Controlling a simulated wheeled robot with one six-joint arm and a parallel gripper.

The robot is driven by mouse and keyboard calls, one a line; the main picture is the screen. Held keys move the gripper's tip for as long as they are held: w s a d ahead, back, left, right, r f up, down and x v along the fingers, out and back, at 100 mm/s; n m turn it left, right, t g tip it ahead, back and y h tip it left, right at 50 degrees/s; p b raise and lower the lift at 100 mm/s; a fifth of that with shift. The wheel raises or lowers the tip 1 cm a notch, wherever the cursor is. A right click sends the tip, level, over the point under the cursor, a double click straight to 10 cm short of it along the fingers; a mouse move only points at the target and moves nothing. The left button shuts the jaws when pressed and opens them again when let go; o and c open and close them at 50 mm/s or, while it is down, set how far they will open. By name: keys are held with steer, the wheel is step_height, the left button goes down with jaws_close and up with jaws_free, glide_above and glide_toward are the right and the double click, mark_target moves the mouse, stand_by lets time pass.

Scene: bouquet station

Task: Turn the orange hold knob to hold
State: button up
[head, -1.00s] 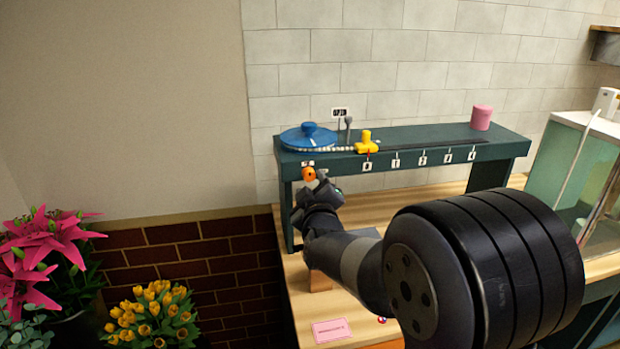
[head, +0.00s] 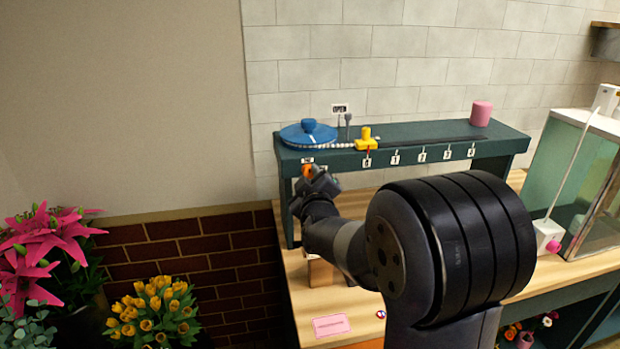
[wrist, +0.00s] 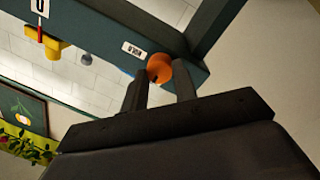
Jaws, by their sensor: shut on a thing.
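The orange hold knob (head: 307,171) is on the front edge of the dark green raised shelf (head: 400,160), at its left end, below a small white label. It also shows in the wrist view (wrist: 160,68), with a white label (wrist: 132,49) beside it. My gripper (head: 311,180) is at the knob and partly covers it in the head view. In the wrist view my gripper's two fingers (wrist: 160,88) stand on either side of the knob and are shut on it. The label's wording is too small to read surely.
A blue disc with a raised hub (head: 309,133) lies on the shelf above the knob. A yellow slider (head: 366,140) sits right of it, by numbered tags. A pink cylinder (head: 480,113) stands at the shelf's right end.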

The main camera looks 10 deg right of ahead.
steer(key=c, duration=0.3)
steer(key=shift+f+m+b, duration=0.1)
steer(key=shift+m+b, duration=0.2)
steer(key=shift+b, duration=0.05)
steer(key=m+b, duration=0.3)
steer(key=shift+f+b, duration=0.1)
steer(key=shift+b, duration=0.2)
steer(key=m+b, duration=0.3)
steer(key=m, duration=0.1)
steer(key=shift+m+g+b, duration=0.3)
steer(key=shift+m, duration=0.1)
steer(key=m+y+b, duration=0.1)
steer(key=m+b, duration=0.2)
steer(key=m, duration=0.1)
steer(key=shift+d, duration=0.15)
steer(key=m+b, duration=0.2)
steer(key=m, duration=0.1)
steer(key=m+b, duration=0.1)
steer(key=shift+r+y, duration=0.25)
steer(key=shift+y, duration=0.05)
steer(key=shift+m+b, duration=0.3)
steer(key=shift+m, duration=0.1)
